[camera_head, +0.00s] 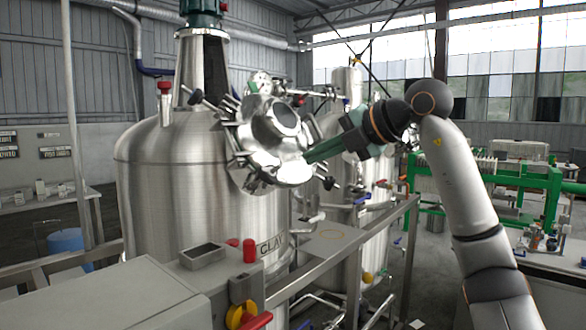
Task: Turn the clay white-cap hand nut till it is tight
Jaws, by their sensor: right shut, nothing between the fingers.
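My right gripper (310,156), with green fingers, is shut and empty. Its tips are in front of the right edge of the lid; I cannot tell whether they touch it. My left gripper is not in view.
A steel rail and platform (345,240) run in front of the tank. A grey cabinet (110,300) and a red and yellow switch (240,317) are at the lower left. More tanks and pipework stand behind. A green-framed filter press (490,180) is at the right.

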